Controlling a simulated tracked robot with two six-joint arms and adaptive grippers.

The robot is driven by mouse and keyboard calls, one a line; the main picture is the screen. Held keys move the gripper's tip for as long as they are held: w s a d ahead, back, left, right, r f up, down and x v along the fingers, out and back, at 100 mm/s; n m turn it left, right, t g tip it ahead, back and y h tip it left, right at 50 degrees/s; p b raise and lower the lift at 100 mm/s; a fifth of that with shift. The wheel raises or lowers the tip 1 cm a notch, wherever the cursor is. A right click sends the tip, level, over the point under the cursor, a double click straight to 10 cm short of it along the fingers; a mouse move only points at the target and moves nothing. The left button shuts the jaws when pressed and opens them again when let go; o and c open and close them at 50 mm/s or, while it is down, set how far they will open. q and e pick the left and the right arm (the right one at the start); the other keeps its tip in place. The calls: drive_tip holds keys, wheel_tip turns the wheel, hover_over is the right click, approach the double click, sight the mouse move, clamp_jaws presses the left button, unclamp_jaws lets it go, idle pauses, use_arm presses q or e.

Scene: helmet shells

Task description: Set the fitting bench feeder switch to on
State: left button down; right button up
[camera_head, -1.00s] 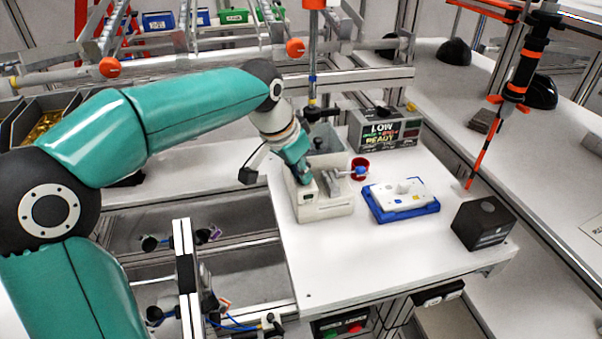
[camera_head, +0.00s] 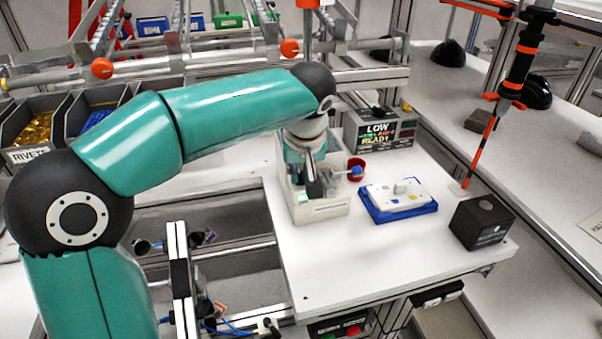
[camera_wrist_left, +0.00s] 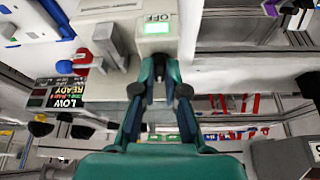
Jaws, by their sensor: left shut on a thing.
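The fitting bench feeder (camera_head: 322,209) is a pale box on the white bench, with a small lit green panel. In the left wrist view the feeder (camera_wrist_left: 185,48) appears upside down, with an OFF label and the green panel. My left gripper (camera_head: 314,186) points down at the feeder. In the left wrist view my left gripper (camera_wrist_left: 158,68) has its fingertips close together against the feeder, just below the green panel. It is shut on the feeder switch, which the fingers mostly hide. My right gripper is in neither view.
A display box (camera_head: 386,129) reading LOW and READY stands behind the feeder. A black-and-orange tool (camera_head: 508,85) hangs at right. The bench front is clear.

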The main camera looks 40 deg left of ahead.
use_arm(q)
drive_tip(key=shift+n+g, duration=0.3)
drive_tip(key=shift+n, duration=0.3)
drive_tip(key=c, duration=1.5)
unclamp_jaws()
drive_tip(key=v, duration=1.2)
drive_tip(key=shift+d, duration=0.15)
drive_tip(key=shift+f, duration=0.15)
